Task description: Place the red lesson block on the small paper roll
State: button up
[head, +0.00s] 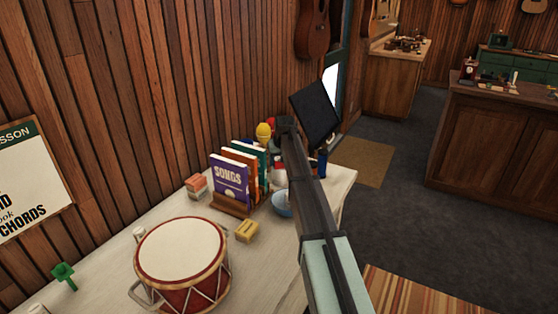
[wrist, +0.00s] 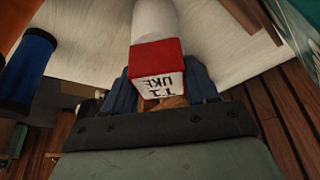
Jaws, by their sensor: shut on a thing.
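In the wrist view, the red lesson block (wrist: 158,57) sits between the blue fingers of my gripper (wrist: 165,85), which is shut on it. The block has a red top and a white face with black lettering. A white cylinder (wrist: 154,20), which looks like the small paper roll, shows directly beyond the block, its near end covered by it. I cannot tell whether block and roll touch. In the head view, my arm hides most of this spot; a small red and white patch (head: 279,164) shows beside it.
A blue cylinder (wrist: 30,58) stands close by in the wrist view. In the head view, upright books (head: 230,183), a blue bowl (head: 282,204), a yellow block (head: 246,230) and a drum (head: 182,252) stand on the pale table (head: 265,270). A wooden wall runs along the back.

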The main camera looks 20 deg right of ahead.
jog(key=shift+f, duration=0.1)
jog(key=o, duration=1.1)
jog(key=shift+c, duration=0.2)
jog(key=v, duration=1.2)
